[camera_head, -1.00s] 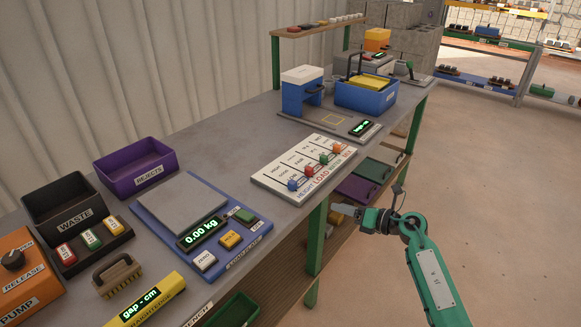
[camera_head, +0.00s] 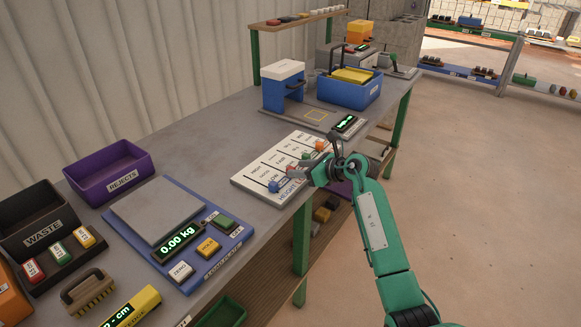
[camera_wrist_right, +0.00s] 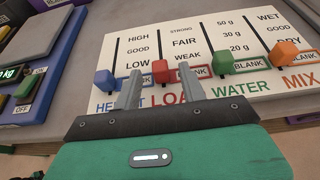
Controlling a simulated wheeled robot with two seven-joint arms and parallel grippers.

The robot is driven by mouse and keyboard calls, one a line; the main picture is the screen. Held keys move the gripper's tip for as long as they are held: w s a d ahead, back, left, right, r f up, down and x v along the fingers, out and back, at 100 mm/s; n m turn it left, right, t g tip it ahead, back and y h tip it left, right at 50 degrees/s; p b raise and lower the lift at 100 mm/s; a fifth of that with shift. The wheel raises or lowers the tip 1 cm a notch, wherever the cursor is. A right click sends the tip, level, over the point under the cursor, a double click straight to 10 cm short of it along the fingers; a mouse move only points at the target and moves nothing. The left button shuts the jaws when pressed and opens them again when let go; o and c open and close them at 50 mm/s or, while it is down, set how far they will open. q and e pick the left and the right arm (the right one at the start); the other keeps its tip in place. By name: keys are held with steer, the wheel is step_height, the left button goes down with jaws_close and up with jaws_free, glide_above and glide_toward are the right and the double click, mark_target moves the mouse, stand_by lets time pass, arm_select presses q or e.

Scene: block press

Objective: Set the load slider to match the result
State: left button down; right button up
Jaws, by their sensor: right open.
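The slider board (camera_head: 250,181) lies on the bench, with blue, red, green and orange knobs in separate slots. In the right wrist view, the red LOAD knob (camera_wrist_right: 160,71) sits at the low end of its slot, beside BLANK and below WEAK. My right gripper (camera_head: 308,173) is open over the board's near edge. Its two fingers stand on either side of the red knob in the wrist view; contact cannot be told. In the head view the gripper partly hides the knobs. The scale display (camera_head: 178,238) reads 0.00 kg. My left gripper is out of view.
The blue HEIGHT knob (camera_wrist_right: 105,80) and green WATER knob (camera_wrist_right: 221,64) flank the red one closely. The orange MIX knob (camera_wrist_right: 283,53) is farther right. A blue press (camera_head: 284,88) and blue bin (camera_head: 350,92) stand behind the board. The purple rejects tray (camera_head: 109,172) is left.

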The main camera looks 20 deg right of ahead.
mark_target(292, 168)
steer(key=shift+x, duration=2.1)
jaws_close()
